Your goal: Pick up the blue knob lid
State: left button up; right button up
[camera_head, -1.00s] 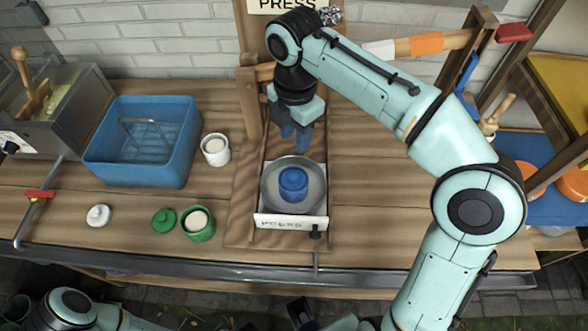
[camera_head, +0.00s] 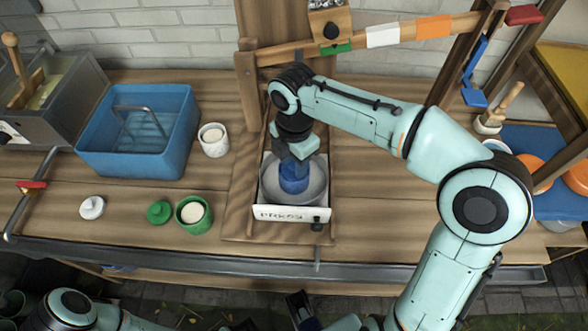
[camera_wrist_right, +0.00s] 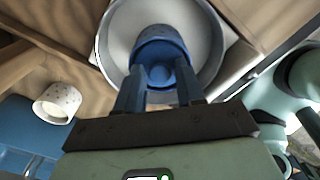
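The blue knob lid (camera_wrist_right: 160,55) sits on a blue pot (camera_head: 294,184) in the round grey pan (camera_head: 318,184) of the press. My right gripper (camera_wrist_right: 160,76) points down over it. In the right wrist view, its two blue fingers stand apart, one on each side of the lid's round knob. I cannot tell whether they touch the knob. In the head view, the right gripper (camera_head: 293,168) hides most of the lid. My left gripper (camera_head: 303,308) shows only partly at the bottom edge, in front of the table, and its opening is unclear.
A white pot (camera_head: 213,140) and a blue basin (camera_head: 137,130) stand left of the press. A white lid (camera_head: 91,207), a green lid (camera_head: 159,212) and an open green pot (camera_head: 193,214) are near the front edge.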

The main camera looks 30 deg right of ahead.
grip_shut()
jog(key=shift+r, duration=0.15)
jog(key=shift+r, duration=0.6)
notch_tip(320, 180, up, 19)
jog(key=p, duration=0.6)
jog(key=shift+f, duration=0.2)
